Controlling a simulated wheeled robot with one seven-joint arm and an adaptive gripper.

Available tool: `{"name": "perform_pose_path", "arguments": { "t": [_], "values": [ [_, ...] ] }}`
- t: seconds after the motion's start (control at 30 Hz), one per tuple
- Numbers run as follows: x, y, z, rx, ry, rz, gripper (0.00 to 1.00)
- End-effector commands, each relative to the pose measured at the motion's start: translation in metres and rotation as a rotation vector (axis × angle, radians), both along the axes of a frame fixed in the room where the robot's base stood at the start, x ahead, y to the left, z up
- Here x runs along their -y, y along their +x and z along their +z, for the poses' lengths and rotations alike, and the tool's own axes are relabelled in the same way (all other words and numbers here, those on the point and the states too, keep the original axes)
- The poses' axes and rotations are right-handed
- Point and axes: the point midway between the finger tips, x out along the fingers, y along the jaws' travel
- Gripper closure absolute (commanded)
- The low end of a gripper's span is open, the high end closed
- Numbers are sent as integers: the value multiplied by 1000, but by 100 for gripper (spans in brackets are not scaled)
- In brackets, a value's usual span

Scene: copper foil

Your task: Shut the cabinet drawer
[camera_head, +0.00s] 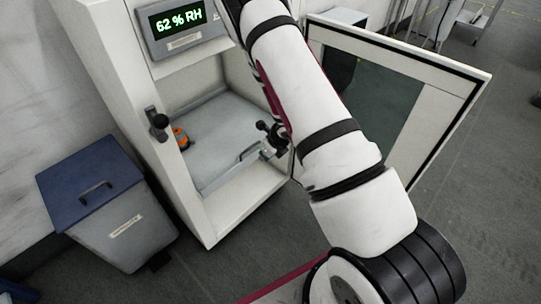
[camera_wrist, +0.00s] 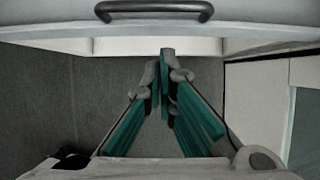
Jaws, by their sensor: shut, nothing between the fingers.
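The cabinet (camera_head: 185,190) is white, with its glass door (camera_head: 400,62) swung open to the right. A light grey drawer (camera_head: 225,112) sits low inside it; how far out it stands is hard to tell. Its front has a bar handle (camera_head: 250,153). In the wrist view the pale drawer front (camera_wrist: 250,12) with its dark handle (camera_wrist: 154,10) spans the top edge. My gripper (camera_wrist: 165,54) is shut and empty, its teal fingers pointing at the drawer front, below the handle. Contact cannot be told. In the head view my arm hides most of the gripper.
A small orange and black object (camera_head: 181,138) is at the drawer's left side. A black latch (camera_head: 156,122) sticks out from the cabinet's left frame. A grey bin with a blue lid (camera_head: 92,178) stands left of the cabinet. Grey floor (camera_head: 240,262) is open in front.

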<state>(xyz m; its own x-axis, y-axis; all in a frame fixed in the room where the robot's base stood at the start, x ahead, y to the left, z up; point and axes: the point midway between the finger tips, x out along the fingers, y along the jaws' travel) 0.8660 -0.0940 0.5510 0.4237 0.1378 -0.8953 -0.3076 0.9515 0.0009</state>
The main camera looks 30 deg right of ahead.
Motion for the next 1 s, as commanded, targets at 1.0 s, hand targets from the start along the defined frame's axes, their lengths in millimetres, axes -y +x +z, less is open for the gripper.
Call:
{"name": "perform_pose_path", "arguments": {
  "t": [1.0],
  "values": [
    [-15, 47, 6, 0, 0, -1, 100]
  ]
}}
